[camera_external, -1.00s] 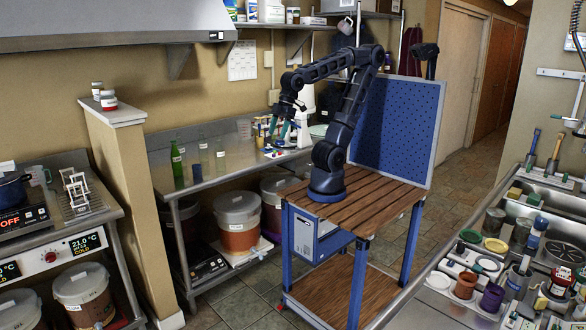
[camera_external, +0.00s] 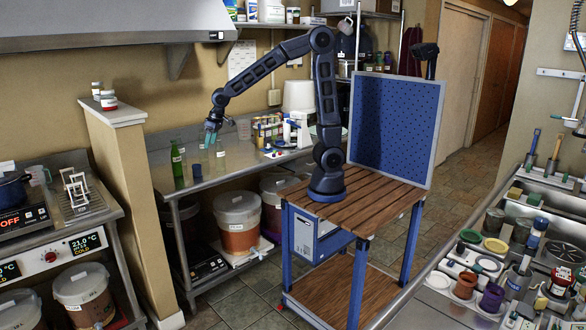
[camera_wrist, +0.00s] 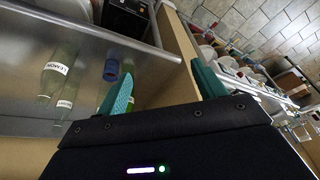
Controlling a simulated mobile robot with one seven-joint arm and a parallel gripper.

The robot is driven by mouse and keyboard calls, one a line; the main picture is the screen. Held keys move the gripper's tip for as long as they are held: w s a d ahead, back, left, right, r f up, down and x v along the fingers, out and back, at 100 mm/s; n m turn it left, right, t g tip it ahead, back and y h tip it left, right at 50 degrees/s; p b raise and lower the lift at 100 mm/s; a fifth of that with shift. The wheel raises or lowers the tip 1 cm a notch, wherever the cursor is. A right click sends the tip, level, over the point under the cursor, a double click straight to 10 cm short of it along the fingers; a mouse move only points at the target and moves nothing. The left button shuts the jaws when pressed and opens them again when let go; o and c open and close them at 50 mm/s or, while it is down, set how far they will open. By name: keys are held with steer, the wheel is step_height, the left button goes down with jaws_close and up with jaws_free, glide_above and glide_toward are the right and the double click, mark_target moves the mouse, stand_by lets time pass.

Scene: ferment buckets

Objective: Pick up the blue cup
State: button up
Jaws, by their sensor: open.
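A small dark blue cup (camera_wrist: 112,68) shows in the wrist view on the steel counter, close to the counter's edge. A small bluish shape that looks like it (camera_external: 197,173) is on the counter in the external view, below my gripper. My gripper (camera_external: 210,138) hangs above the left part of the counter, near the bottles. Its two teal fingers are spread apart with nothing between them, as the wrist view (camera_wrist: 162,86) also shows. The cup lies just beyond the left finger there and is apart from it.
A green bottle (camera_external: 177,160) and clear bottles (camera_external: 220,157) stand close around the gripper. Labelled bottles (camera_wrist: 55,78) show in the wrist view. Small jars (camera_external: 262,133) and a white instrument (camera_external: 297,130) stand farther right.

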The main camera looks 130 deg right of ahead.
steer(key=d+f+m, duration=0.2)
steer(key=d+f, duration=0.4)
steer(key=d, duration=0.5)
steer(key=m+g+h, duration=0.1)
steer(key=m+g, duration=0.1)
glide_toward(196, 169)
steer(key=s+d, duration=0.2)
steer(key=shift+w+x, duration=0.15)
steer(key=shift+x, duration=2.7)
steer(key=shift+w+x, duration=0.2)
steer(key=shift+x, duration=2.7)
steer(key=shift+r, duration=0.1)
steer(key=c, duration=1.1)
